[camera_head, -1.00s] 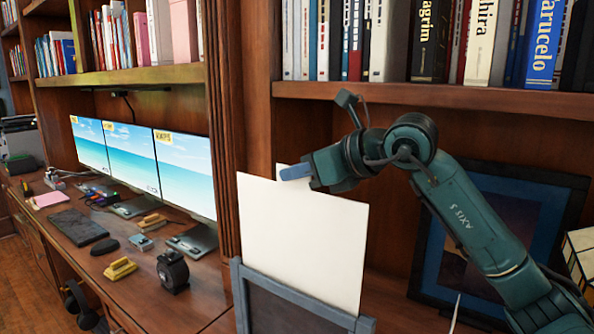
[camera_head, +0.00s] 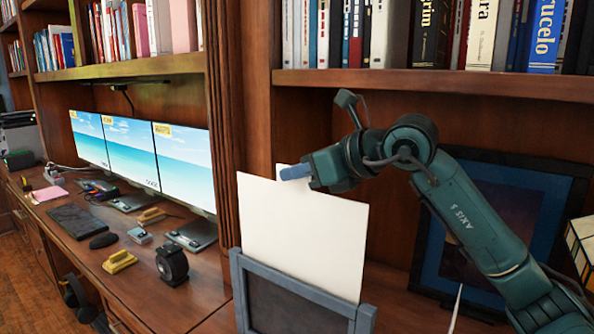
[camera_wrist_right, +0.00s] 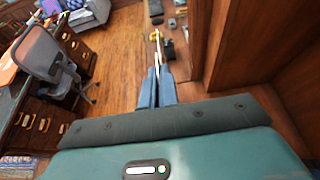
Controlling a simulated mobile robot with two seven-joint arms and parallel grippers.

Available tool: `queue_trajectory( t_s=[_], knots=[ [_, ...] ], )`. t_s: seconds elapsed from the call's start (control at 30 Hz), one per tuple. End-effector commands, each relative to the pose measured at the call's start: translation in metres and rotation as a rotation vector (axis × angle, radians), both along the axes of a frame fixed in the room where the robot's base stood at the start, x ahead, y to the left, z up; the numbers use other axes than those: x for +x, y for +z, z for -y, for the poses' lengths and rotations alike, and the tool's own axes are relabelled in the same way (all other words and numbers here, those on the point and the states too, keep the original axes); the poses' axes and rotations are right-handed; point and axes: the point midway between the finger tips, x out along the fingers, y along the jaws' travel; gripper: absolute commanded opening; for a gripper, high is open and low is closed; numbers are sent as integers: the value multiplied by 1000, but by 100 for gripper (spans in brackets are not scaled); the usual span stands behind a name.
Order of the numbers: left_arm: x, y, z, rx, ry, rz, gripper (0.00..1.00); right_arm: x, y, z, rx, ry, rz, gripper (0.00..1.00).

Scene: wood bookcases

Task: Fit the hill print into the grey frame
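The hill print (camera_head: 300,235) shows as a blank, off-white sheet standing nearly upright; no picture shows on this side. My right gripper (camera_head: 294,172) is shut on a small tab at its top edge. In the right wrist view the two blue fingers (camera_wrist_right: 156,90) are together, with the thin sheet edge-on between them (camera_wrist_right: 157,48). The grey frame (camera_head: 305,284) stands below, with a dark panel inside. My left gripper is out of view.
A bookshelf (camera_head: 420,82) full of books runs above my right arm. A dark picture with a blue mat (camera_head: 432,255) leans at the back right. The desk at left holds monitors (camera_head: 183,165), a keyboard (camera_head: 76,218) and a black tape dispenser (camera_head: 172,265).

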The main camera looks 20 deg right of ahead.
Motion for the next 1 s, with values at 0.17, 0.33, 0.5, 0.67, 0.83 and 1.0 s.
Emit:
queue_trajectory(
  t_s=[0.17,0.33,0.5,0.67,0.83,1.0],
  knots=[
    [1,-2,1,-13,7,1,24,0,-6,0,0,0,0,0],
    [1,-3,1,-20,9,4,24,0,-10,0,0,0,0,0],
    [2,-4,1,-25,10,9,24,0,-15,0,0,0,-1,0],
    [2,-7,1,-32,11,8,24,0,-20,0,1,0,-4,0],
    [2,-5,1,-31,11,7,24,0,-18,0,2,0,-5,0],
    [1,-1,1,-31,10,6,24,0,-12,0,2,0,-5,0]
  ],
)
